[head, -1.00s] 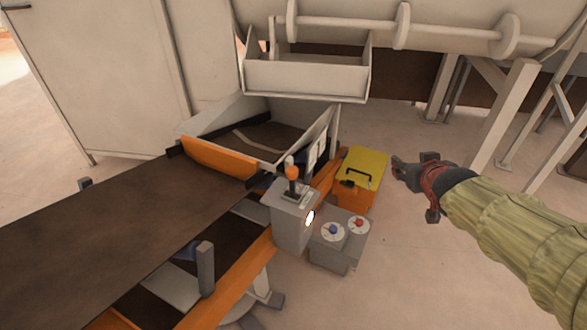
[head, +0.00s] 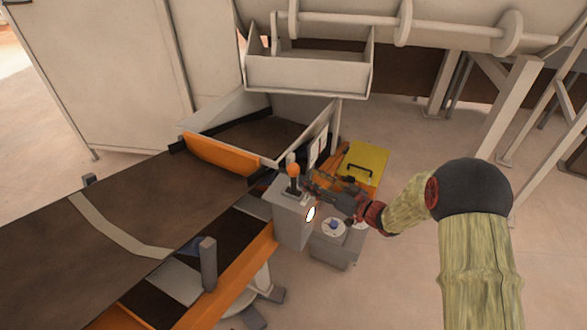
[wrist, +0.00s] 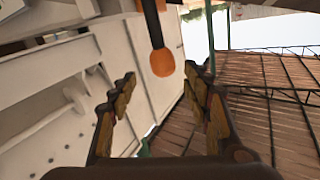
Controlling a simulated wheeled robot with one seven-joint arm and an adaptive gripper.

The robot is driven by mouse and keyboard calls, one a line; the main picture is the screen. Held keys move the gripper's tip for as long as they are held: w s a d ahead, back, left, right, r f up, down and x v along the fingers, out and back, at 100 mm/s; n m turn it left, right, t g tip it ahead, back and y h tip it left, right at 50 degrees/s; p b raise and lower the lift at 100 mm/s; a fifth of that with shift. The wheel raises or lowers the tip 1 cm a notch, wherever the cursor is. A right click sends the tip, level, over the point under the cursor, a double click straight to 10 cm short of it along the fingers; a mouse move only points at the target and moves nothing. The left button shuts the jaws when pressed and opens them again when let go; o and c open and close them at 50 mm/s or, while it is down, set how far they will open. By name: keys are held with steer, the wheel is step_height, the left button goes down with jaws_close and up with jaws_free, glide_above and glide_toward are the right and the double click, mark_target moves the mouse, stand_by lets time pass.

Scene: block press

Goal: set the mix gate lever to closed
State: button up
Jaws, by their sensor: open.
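The lever, an orange knob (head: 293,170) on a dark stem, stands roughly upright on top of a grey control box (head: 291,222) beside the conveyor. Whether this is the mix gate lever, and which setting it is at, I cannot read. My gripper (head: 311,183) is just right of the lever, pointing left toward it, empty. In the wrist view my gripper (wrist: 160,95) has its two fingers spread apart, and the orange knob (wrist: 162,62) shows ahead between them, nearer the right finger. I cannot tell whether a finger touches the stem.
The conveyor belt (head: 120,190) and hopper (head: 215,157) lie left of and behind the box. A pale trough (head: 307,76) hangs above. Floor is free at far right.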

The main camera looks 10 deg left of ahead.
mark_target(293, 169)
steer(key=b+x, duration=0.1)
steer(key=x, duration=0.3)
steer(key=b+x, duration=0.1)
steer(key=x, duration=0.2)
steer(key=shift+a, duration=0.45)
steer(key=shift+c, duration=1.2)
jaws_close()
